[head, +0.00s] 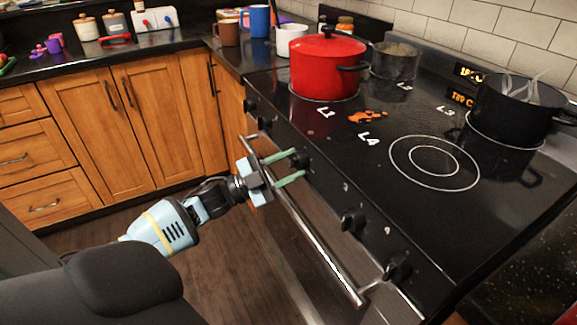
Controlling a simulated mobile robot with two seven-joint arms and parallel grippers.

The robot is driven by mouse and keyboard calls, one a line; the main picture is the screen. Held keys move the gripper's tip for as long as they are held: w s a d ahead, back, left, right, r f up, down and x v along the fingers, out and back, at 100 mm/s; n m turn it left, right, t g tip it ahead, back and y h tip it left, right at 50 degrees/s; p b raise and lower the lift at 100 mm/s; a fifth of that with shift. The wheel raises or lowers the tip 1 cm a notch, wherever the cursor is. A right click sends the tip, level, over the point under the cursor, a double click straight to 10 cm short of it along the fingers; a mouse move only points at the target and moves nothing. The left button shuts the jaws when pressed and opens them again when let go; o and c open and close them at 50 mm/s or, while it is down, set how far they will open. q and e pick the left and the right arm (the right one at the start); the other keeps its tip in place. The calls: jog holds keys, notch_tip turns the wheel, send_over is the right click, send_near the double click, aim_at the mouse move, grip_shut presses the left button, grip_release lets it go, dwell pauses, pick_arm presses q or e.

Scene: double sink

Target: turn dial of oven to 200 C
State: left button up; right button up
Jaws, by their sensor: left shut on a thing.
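The oven (320,232) stands on the right, with a row of black dials along its front panel. My left gripper (300,163) is at a middle dial (304,160), its two green fingers on either side of it and shut on it. The fingers partly cover this dial, so its pointer cannot be read. Two more dials (352,222) and (397,268) sit nearer on the panel. Small lit displays (465,97) stand at the back of the stovetop; their text is hard to read. My right gripper is not in view.
A long metal oven handle (318,245) runs below the dials, under my left gripper. A red pot (325,65), a grey pot (395,62) and a black pot (515,110) stand on the stovetop. Orange pieces (368,116) lie on it. The floor (215,265) left of the oven is clear.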

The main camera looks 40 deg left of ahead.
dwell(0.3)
pick_arm(q)
jog(key=o, duration=1)
jog(key=v, duration=0.7)
jog(key=shift+s+a, duration=0.2)
jog(key=shift+s, duration=0.15)
jog(key=shift+f, duration=0.1)
